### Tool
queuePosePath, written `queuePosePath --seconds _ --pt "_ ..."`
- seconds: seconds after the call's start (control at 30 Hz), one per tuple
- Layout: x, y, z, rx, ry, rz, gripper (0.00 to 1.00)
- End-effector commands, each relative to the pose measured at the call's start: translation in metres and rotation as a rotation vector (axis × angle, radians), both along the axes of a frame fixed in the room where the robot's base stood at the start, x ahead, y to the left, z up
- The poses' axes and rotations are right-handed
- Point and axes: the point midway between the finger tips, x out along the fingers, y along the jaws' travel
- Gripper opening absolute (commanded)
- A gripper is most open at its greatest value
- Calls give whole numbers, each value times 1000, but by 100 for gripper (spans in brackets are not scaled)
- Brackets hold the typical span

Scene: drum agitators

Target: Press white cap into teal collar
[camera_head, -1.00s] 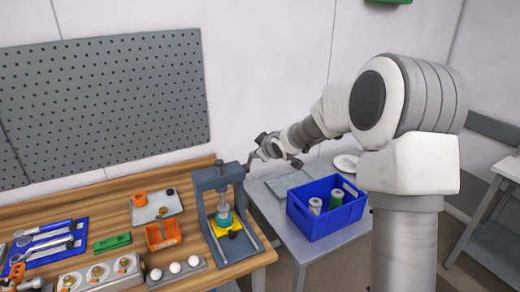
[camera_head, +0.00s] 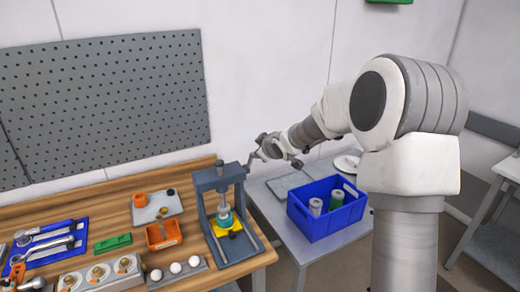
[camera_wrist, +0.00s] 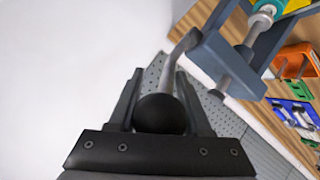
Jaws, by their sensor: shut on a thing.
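A blue-grey lever press (camera_head: 207,185) stands at the right end of the wooden bench. The teal collar (camera_head: 224,219) sits under its ram, above a yellow plate (camera_head: 228,232); it also shows in the wrist view (camera_wrist: 258,4). I cannot make out a separate white cap between ram and collar. My gripper (camera_head: 257,152) is at the press's lever, on its right side. In the wrist view my gripper (camera_wrist: 160,100) is shut on the lever's black ball knob (camera_wrist: 160,115). The lever's grey shaft (camera_wrist: 178,50) runs from the knob toward the press.
A grey rack (camera_head: 180,279) with white balls lies left of the press. An orange bin (camera_head: 162,236), a grey tray (camera_head: 157,207) and a green block (camera_head: 113,243) are farther left. A blue crate (camera_head: 325,224) stands on the side table. A pegboard (camera_head: 105,100) hangs behind.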

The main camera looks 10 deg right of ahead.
Motion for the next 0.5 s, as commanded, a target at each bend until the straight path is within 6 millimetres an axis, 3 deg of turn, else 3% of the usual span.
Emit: queuePosePath --seconds 0.3,0.33,0.47,0.5 --pt "4 2 6 6 -17 3 0" --pt "4 2 6 6 -17 3 53" --pt "3 2 5 4 -15 2 76" --pt "3 1 4 4 -13 3 77"
